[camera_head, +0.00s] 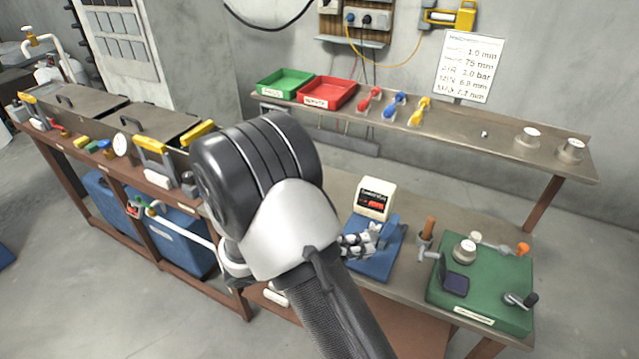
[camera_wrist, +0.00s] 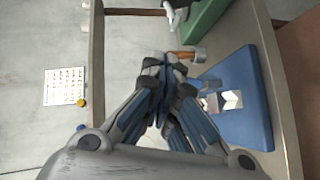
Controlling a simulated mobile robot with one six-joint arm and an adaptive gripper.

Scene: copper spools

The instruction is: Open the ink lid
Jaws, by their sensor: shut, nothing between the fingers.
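No part is clearly marked as the ink lid. A small dark square piece (camera_head: 455,284), which may be the ink pad or its lid, sits at the front left of the green base (camera_head: 500,300); I cannot tell whether it is open or shut. My gripper (camera_head: 372,236) is over the blue block (camera_head: 372,270), left of the green base and apart from it. In the wrist view my gripper (camera_wrist: 165,62) is shut and empty, with its fingers together. The blue block (camera_wrist: 255,110) lies right of the fingers there, and a green edge (camera_wrist: 205,22) shows above.
A white display box (camera_head: 374,198) stands behind the blue block. A knob (camera_head: 465,249) and a black-handled crank (camera_head: 521,299) rise from the base. The back shelf (camera_head: 470,122) holds trays and tools.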

